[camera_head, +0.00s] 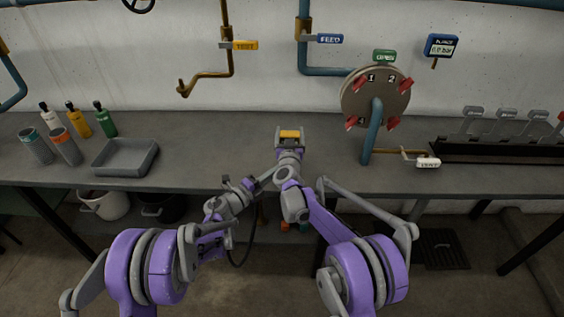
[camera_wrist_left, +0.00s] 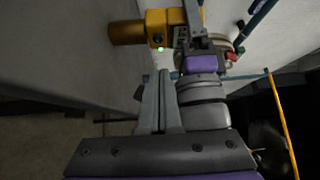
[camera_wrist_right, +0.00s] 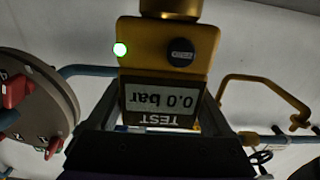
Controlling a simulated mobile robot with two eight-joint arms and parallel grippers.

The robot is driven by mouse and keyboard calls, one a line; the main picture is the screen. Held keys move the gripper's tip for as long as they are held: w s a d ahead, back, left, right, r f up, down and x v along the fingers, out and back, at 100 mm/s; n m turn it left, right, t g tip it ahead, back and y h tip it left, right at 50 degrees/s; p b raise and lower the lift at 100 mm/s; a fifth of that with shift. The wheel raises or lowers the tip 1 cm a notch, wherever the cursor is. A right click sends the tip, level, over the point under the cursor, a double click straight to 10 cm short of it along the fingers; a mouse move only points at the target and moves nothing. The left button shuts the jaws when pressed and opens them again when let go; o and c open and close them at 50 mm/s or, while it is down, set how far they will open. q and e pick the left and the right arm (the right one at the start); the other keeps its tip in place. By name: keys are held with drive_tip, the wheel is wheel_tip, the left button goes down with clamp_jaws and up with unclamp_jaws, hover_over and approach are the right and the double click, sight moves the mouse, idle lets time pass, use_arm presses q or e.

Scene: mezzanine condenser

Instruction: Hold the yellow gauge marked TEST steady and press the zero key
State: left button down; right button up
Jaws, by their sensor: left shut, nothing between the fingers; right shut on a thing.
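The yellow gauge (camera_head: 290,134) marked TEST is between the fingers of my right gripper (camera_head: 289,146), above the bench. The black round zero key (camera_wrist_right: 180,52) is uncovered. My right gripper is shut on the gauge's sides. My left gripper (camera_wrist_left: 160,78) is shut and empty, its fingertips pointing towards the gauge (camera_wrist_left: 165,22) with a gap between. In the head view the left fingertips are hard to make out.
A grey tray (camera_head: 125,157) and several small bottles and cans stand on the left of the bench (camera_head: 210,160). A round plate with red clamps (camera_head: 375,92), pipes and a white-tagged valve (camera_head: 427,162) stand to the right. The bench behind the gauge is clear.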

use_arm(q)
drive_tip(key=v, duration=0.6)
drive_tip(key=shift+s+a, duration=0.2)
drive_tip(key=shift+s, duration=0.1)
use_arm(e)
drive_tip(key=o, duration=1.5)
drive_tip(key=shift+f, duration=0.1)
use_arm(q)
drive_tip(key=shift+w, duration=0.1)
use_arm(e)
drive_tip(key=s, duration=1.2)
